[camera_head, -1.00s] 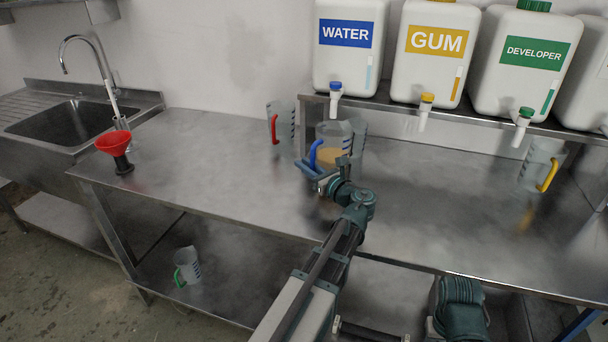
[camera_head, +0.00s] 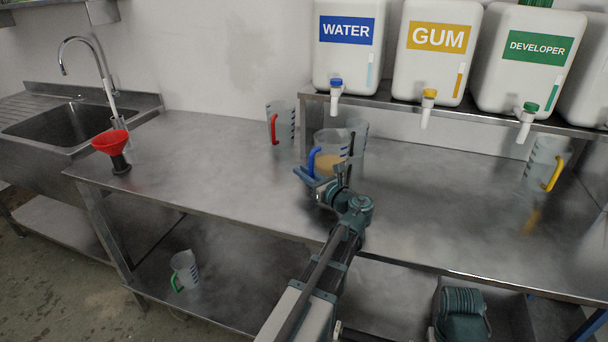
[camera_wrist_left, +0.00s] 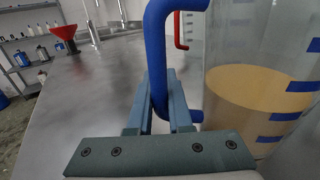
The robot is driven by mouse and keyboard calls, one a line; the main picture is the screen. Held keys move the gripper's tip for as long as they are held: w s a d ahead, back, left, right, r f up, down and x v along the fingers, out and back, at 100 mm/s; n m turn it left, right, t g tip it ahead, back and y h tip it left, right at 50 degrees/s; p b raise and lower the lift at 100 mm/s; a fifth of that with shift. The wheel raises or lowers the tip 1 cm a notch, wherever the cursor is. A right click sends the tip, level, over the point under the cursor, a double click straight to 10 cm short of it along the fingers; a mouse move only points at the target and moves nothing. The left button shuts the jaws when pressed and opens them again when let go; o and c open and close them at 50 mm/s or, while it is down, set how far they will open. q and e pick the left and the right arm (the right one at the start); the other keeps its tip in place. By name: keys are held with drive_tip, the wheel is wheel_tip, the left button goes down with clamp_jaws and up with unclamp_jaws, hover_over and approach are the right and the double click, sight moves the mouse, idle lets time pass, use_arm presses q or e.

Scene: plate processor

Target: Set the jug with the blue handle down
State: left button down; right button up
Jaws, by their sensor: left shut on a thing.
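The jug with the blue handle (camera_head: 334,143) is clear, with blue marks, and looks upright over the steel table. It is partly filled with a yellow-brown liquid. It also shows at the right of the left wrist view (camera_wrist_left: 255,105). My left gripper (camera_head: 318,183) is shut on its blue handle, which passes between the fingers in the wrist view (camera_wrist_left: 158,75). The gripper and arm hide the jug's base in the head view, so I cannot tell whether it touches the table. My right gripper is not in view.
A clear jug with a dark handle (camera_head: 360,134) stands close behind. A red-handled jug (camera_head: 287,120) is at the back left, a yellow-handled jug (camera_head: 543,160) at the right. A raised shelf (camera_head: 450,113) carries several canisters.

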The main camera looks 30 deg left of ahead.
use_arm(q)
drive_tip(key=c, duration=1.3)
unclamp_jaws()
drive_tip(key=shift+f, duration=0.15)
drive_tip(key=o, duration=0.5)
drive_tip(key=shift+c, duration=0.2)
drive_tip(key=shift+r, duration=0.25)
drive_tip(key=v, duration=1.2)
